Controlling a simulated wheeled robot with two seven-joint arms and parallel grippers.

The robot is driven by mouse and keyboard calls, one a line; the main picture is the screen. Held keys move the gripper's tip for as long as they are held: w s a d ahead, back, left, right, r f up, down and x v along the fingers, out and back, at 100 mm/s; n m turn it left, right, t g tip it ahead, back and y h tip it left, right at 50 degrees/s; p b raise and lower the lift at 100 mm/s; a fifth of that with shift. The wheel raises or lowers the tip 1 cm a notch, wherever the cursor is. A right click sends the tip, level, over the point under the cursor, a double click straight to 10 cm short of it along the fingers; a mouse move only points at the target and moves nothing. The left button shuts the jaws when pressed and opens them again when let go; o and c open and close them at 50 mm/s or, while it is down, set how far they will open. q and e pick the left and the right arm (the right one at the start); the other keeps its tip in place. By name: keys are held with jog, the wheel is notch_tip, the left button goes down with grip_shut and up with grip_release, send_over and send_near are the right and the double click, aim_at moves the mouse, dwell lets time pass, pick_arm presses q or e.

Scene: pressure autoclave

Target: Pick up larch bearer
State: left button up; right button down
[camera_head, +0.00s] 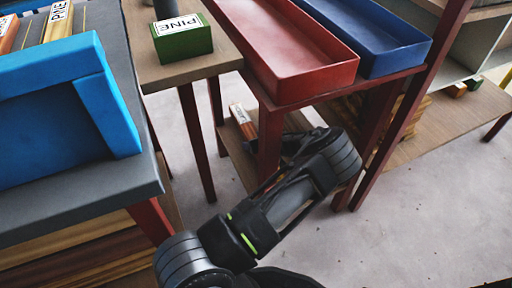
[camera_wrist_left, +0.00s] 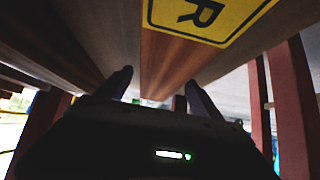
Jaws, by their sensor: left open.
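An orange-brown wooden piece with a pale label (camera_head: 242,121) lies on the low shelf under the red and blue trays in the head view. Its lettering is too small to read there, so I cannot tell if it is the larch bearer. My left gripper (camera_head: 287,147) is just right of it, beneath the red tray, its fingers mostly dark and hard to make out. In the left wrist view the gripper (camera_wrist_left: 160,88) is open, with a reddish-brown wooden strip (camera_wrist_left: 163,65) beyond and between the fingertips. A yellow label (camera_wrist_left: 205,15) shows part of a word with an R.
A red tray (camera_head: 290,52) and a blue tray (camera_head: 375,42) stand on a red-legged table above my forearm. A green PINE block (camera_head: 183,43) sits on a small table. A blue box (camera_head: 50,125) is at left. Open floor (camera_head: 420,210) lies to the right.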

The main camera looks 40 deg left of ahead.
pick_arm(q)
jog(key=shift+w+a+f, duration=0.25)
jog(key=shift+a+f, duration=0.15)
jog(key=shift+c, duration=0.3)
grip_shut()
dwell(0.6)
jog(key=shift+r, duration=0.1)
